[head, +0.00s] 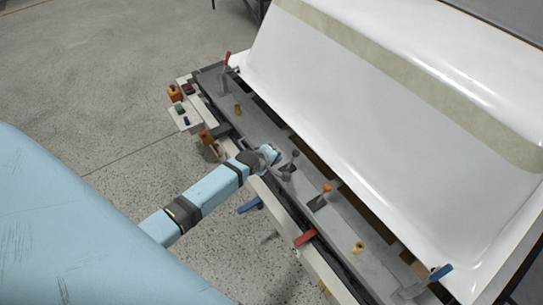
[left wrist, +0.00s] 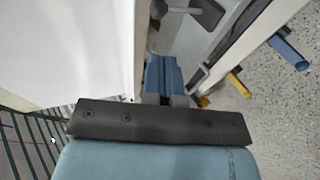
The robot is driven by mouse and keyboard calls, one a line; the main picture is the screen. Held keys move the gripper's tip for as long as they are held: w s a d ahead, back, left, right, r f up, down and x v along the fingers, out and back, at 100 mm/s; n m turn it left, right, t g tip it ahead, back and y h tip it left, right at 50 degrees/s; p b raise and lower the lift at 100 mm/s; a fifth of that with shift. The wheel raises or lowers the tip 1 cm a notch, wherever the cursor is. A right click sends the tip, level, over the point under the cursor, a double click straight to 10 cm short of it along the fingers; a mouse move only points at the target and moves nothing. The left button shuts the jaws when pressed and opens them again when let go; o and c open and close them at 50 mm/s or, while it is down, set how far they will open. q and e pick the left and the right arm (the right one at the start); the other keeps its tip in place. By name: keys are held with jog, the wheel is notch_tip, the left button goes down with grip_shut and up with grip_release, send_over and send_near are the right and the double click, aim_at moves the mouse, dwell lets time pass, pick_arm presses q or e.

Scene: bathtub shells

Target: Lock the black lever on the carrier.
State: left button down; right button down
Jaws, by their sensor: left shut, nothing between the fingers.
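The carrier is a long grey metal rail (head: 252,122) along the near edge of the white shell. The black lever (head: 293,157) stands on the rail, with a dark round knob on a short stem and a dark base. My left gripper (head: 272,154) is shut and empty, just left of the black lever at the rail. Whether it touches the lever I cannot tell. In the left wrist view its blue fingers (left wrist: 163,74) are closed together, close to a pale edge. A grey lever-like part (left wrist: 207,14) is at the top there. My right gripper is not in view.
An orange-knobbed lever (head: 325,190) stands right of the black one, and a red lever (head: 228,60) at the far end. The white shell (head: 390,120) lies behind the rail. A blue handle (head: 250,205) and a red handle (head: 305,238) stick out in front. Speckled floor lies around.

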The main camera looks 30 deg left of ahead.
pick_arm(q)
jog(key=shift+v, duration=1.1)
jog(key=shift+s, duration=0.1)
jog(key=s+d+r+m+p, duration=0.1)
jog(key=s+d+m, duration=0.3)
jog(key=s, duration=0.4)
jog(key=s+d+r+m+h+p, duration=0.1)
jog(key=s+d+r+m, duration=0.2)
jog(key=s+d+m, duration=0.2)
jog(key=s+d+r+m+t+p, duration=0.1)
jog(key=s+d+m, duration=0.4)
jog(key=s, duration=0.8)
jog(key=r+m, duration=0.1)
jog(key=m, duration=0.2)
jog(key=shift+r+h, duration=0.3)
jog(key=shift+r, duration=0.1)
jog(key=shift+d, duration=0.15)
